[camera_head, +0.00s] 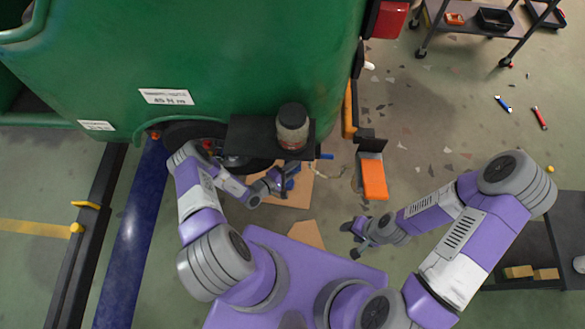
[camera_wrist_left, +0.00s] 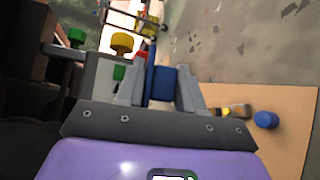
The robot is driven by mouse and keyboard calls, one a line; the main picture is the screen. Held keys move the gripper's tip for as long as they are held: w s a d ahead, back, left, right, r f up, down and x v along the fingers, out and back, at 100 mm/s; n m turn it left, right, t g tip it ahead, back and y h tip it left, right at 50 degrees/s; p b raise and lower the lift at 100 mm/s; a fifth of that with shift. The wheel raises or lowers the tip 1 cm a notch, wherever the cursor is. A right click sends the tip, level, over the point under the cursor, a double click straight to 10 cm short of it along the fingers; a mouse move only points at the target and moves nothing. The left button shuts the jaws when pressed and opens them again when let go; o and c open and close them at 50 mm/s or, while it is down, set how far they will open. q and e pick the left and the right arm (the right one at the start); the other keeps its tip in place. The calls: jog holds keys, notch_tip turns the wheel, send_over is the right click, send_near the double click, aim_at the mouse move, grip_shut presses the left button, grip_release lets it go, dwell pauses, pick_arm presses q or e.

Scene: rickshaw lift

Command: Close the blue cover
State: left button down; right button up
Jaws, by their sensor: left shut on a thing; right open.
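In the left wrist view a small blue piece (camera_wrist_left: 163,84), which looks like the blue cover, sits between the two grey fingers of my left gripper (camera_wrist_left: 161,92). In the head view my left gripper (camera_head: 284,184) is shut on this blue cover (camera_head: 292,169), below the dark shelf and close to the green vehicle. The fingers and the shelf partly hide the cover, so I cannot tell how far open it stands. My right gripper (camera_head: 351,239) is open and empty above the floor, to the right of the cover.
A dark shelf (camera_head: 252,138) holding a jar (camera_head: 292,127) juts from the green vehicle (camera_head: 220,60). A brown board (camera_head: 296,193) lies beneath, with a loose blue cap (camera_wrist_left: 266,119). An orange block (camera_head: 373,178) stands at right.

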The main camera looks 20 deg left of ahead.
pick_arm(q)
jog(key=c, duration=0.9)
grip_release()
jog(key=shift+s+f, duration=0.1)
jog(key=shift+f, duration=0.05)
jog(key=p+v, duration=0.1)
jog(key=v, duration=0.6)
jog(key=shift+s+p, duration=0.2)
jog(key=shift+p, duration=0.15)
jog(key=shift+a, duration=0.15)
